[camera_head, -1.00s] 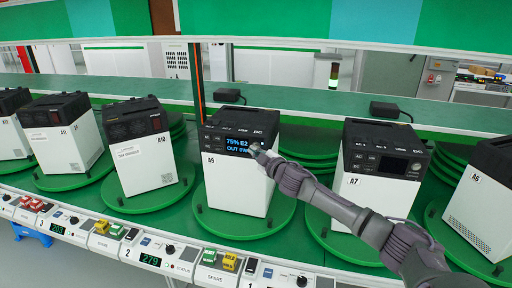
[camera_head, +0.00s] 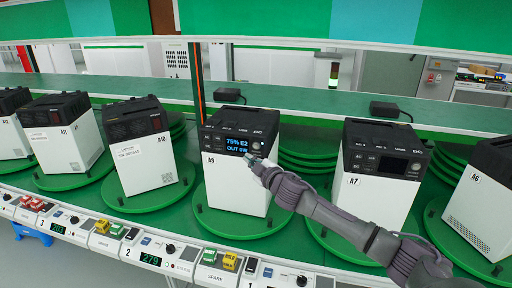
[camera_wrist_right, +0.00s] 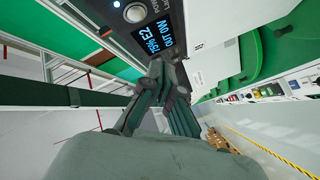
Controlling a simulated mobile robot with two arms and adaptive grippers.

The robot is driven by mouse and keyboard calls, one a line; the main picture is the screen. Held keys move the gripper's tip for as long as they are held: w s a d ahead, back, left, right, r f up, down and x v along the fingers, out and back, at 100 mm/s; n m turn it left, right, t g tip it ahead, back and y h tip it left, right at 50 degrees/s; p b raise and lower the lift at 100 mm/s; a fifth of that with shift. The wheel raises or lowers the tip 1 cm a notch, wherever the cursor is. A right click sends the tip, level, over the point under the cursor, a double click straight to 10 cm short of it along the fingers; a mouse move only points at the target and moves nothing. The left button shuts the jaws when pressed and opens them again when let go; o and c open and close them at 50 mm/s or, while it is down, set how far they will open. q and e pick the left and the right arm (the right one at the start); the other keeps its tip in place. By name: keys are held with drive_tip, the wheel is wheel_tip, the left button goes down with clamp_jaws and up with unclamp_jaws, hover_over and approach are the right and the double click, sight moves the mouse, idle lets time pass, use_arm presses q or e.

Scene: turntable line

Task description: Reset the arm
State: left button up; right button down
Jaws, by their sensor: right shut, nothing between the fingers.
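My right arm comes in from the lower right in the head view. Its gripper (camera_head: 250,160) is shut and empty, in front of the unit labelled A9 (camera_head: 235,190), just below its lit screen. The screen (camera_head: 238,146) reads "75% E2" and "OUT 0W". In the right wrist view the gripper fingers (camera_wrist_right: 165,85) are together, and the same lit screen (camera_wrist_right: 158,38) and a round button (camera_wrist_right: 136,13) show beyond them. I cannot tell whether the fingertips touch the unit. My left gripper is not in view.
Unit A7 (camera_head: 375,200) stands to the right with a dark screen, partly behind my arm. Unit A6 (camera_head: 475,205) stands further right, and several units stand to the left on green turntables (camera_head: 240,228). A control panel strip (camera_head: 200,270) with switches runs along the front edge.

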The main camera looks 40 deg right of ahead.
idle(0.5)
drive_tip(key=s+a+f+m+g, duration=0.4)
drive_tip(key=s+a+f+g, duration=0.2)
drive_tip(key=s+a+f, duration=0.95)
drive_tip(key=s+a+f+m+g+y, duration=0.1)
drive_tip(key=s+a+f+m+g, duration=0.2)
drive_tip(key=s, duration=1)
drive_tip(key=s+a+f+g, duration=0.3)
drive_tip(key=s+g, duration=0.2)
drive_tip(key=s, duration=0.8)
wheel_tip(320, 180, down, 30)
drive_tip(key=s+g+b, duration=0.1)
drive_tip(key=s+b, duration=0.1)
drive_tip(key=b, duration=0.1)
drive_tip(key=s+d+f+g+b, duration=0.1)
drive_tip(key=s+d+f+b, duration=0.1)
drive_tip(key=s+f, duration=1.4)
drive_tip(key=shift+d+f, duration=0.45)
drive_tip(key=shift+d, duration=0.2)
